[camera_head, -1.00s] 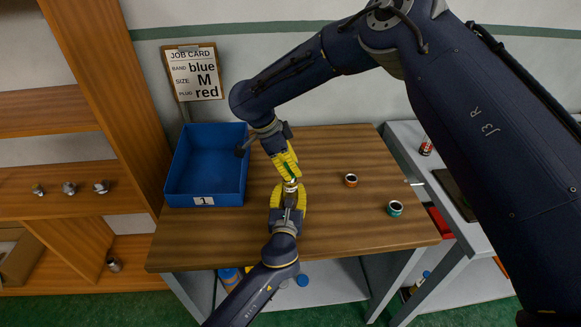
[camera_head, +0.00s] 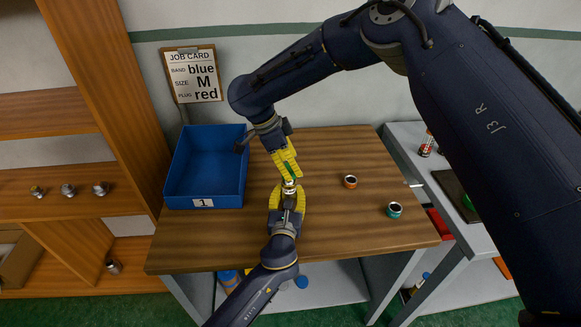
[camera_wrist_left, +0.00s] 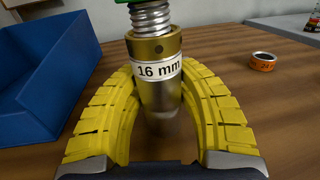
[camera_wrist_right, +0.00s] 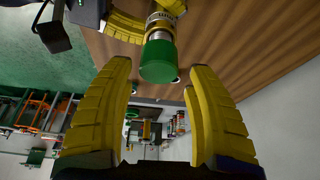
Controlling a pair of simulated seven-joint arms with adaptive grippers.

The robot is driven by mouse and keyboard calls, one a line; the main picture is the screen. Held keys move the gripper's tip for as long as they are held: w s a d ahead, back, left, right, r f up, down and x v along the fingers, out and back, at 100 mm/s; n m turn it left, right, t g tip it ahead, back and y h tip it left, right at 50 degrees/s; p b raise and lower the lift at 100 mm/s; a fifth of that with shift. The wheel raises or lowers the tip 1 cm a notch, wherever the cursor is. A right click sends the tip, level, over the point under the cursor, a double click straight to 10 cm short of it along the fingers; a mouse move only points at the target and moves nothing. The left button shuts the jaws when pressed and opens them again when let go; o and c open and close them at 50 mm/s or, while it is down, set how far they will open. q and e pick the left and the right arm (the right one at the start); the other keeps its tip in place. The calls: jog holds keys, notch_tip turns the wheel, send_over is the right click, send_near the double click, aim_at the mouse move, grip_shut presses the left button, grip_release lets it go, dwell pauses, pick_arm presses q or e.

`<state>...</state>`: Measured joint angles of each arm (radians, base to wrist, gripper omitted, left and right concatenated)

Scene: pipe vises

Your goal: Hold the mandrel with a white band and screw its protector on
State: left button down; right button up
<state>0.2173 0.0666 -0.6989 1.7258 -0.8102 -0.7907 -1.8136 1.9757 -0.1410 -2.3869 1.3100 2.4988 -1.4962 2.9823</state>
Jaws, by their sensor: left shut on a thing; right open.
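The mandrel (camera_wrist_left: 157,85) is a brass cylinder with a white band marked "16 mm" and a silver thread on top. My left gripper (camera_head: 289,192) is shut on it and holds it upright above the table; its yellow fingers flank it in the left wrist view. A green protector (camera_wrist_right: 158,62) sits on the thread's end; only its lower edge (camera_wrist_left: 140,2) shows in the left wrist view. How far it is screwed down I cannot tell. My right gripper (camera_head: 287,164) is just above, open, its fingers on either side of the protector and apart from it in the right wrist view.
A blue bin (camera_head: 205,170) labelled 1 stands left on the wooden table (camera_head: 340,225). An orange-banded ring (camera_head: 350,182) and a teal-banded ring (camera_head: 395,209) lie to the right. A job card (camera_head: 193,75) is behind. Several metal fittings sit on the left shelf (camera_head: 130,180).

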jog(key=shift+r, duration=1.55)
